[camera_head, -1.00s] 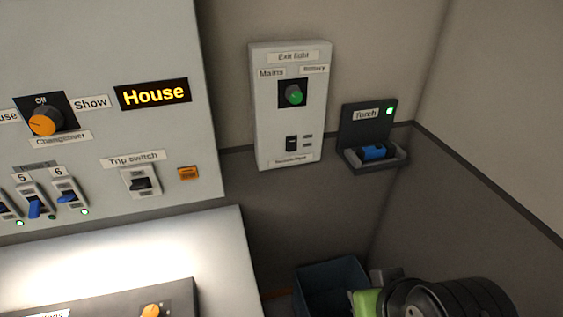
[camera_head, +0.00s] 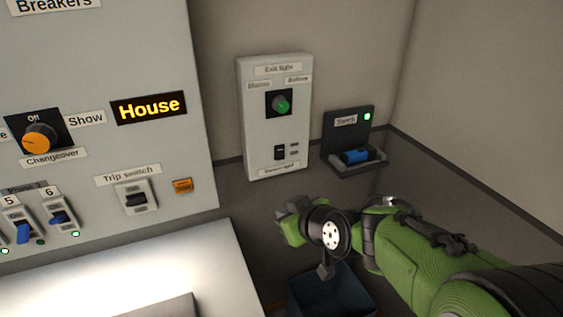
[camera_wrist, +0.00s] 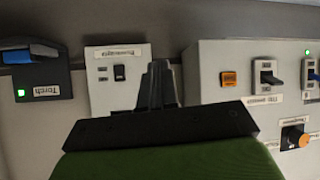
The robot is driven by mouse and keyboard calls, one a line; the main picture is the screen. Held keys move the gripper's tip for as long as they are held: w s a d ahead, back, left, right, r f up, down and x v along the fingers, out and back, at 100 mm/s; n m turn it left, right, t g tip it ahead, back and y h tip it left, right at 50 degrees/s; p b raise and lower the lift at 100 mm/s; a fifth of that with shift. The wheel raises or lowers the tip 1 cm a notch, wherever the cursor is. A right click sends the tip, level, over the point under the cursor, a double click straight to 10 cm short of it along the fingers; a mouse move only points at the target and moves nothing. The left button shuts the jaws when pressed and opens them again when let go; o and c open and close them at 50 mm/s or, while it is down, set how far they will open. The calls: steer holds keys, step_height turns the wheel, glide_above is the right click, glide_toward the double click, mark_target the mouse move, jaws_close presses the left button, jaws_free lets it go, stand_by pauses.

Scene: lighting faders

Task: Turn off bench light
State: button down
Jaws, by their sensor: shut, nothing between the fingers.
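The bench (camera_head: 215,260) at lower left in the head view is brightly lit. A dark box (camera_head: 165,308) on it shows only its top edge at the bottom of the picture; no bench light control can be seen now. My gripper (camera_wrist: 157,75) shows in the wrist view with its dark fingers together and empty, in front of the wall panels. It appears apart from them.
The breaker panel carries a changeover knob (camera_head: 39,138), a trip switch (camera_head: 136,199) and blue breaker switches (camera_head: 59,218). An exit light box (camera_head: 255,145) and a torch holder (camera_head: 350,125) hang to its right. A dark blue bin (camera_head: 335,295) stands below my arm.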

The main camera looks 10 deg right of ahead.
steer(key=w+d+f+m+t, duration=0.1)
steer(key=w+d+m+t, duration=0.2)
steer(key=w, duration=0.8)
steer(key=d+t, duration=0.2)
steer(key=d, duration=0.2)
steer(key=shift+f+t+b, duration=0.3)
steer(key=shift+b, duration=0.05)
steer(key=shift+d, duration=0.1)
steer(key=p, duration=0.4)
glide_toward(280, 157)
steer(key=x, duration=0.7)
steer(key=shift+f+b, duration=0.1)
steer(key=shift+b, duration=0.3)
